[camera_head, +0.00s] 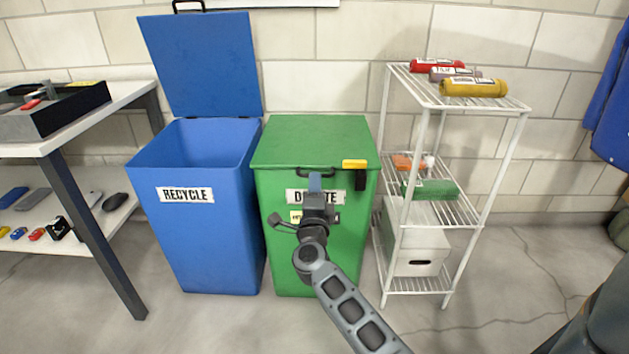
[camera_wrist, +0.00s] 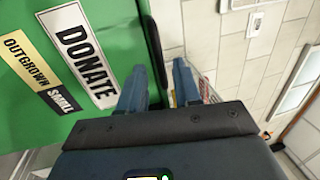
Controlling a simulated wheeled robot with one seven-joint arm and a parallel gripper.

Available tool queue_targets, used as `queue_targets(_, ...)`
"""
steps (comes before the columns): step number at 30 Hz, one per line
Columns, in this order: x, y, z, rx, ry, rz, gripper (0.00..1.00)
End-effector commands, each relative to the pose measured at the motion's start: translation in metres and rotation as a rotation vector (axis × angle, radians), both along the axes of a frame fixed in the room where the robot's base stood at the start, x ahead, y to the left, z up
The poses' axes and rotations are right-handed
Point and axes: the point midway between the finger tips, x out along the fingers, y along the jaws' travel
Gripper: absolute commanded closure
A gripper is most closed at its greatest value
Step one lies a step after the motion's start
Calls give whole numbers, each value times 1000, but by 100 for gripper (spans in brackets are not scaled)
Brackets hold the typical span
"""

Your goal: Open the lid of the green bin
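The green bin (camera_head: 277,230) stands in the middle with its flat lid (camera_head: 315,140) down. A dark handle (camera_head: 299,172) is on the lid's front edge. A white DONATE label is on the bin's front, partly hidden by my arm. My gripper (camera_head: 314,182) is in front of the bin, just below the handle. In the wrist view my gripper (camera_wrist: 160,76) has its two blue fingers apart. The dark handle (camera_wrist: 156,45) shows at the gap between the fingertips; I cannot tell whether they touch it. The bin's DONATE label (camera_wrist: 80,54) is at left.
A blue RECYCLE bin (camera_head: 203,240) with its lid (camera_head: 203,65) raised stands close at left. A white wire shelf (camera_head: 484,217) stands close at right. A yellow and black piece (camera_head: 355,164) sits at the green lid's front right. A table (camera_head: 105,118) is at far left.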

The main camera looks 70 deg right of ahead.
Motion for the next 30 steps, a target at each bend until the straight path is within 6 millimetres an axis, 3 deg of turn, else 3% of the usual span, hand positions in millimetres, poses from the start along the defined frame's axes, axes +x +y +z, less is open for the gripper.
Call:
queue_targets(3, 7, -18, 3, 0, -3, -2, 67)
queue_targets(9, 15, -36, 6, 0, 0, 0, 67)
queue_targets(20, 16, -39, 8, 0, 2, 2, 68)
queue_targets(30, 16, -39, 8, 0, 2, 2, 100)
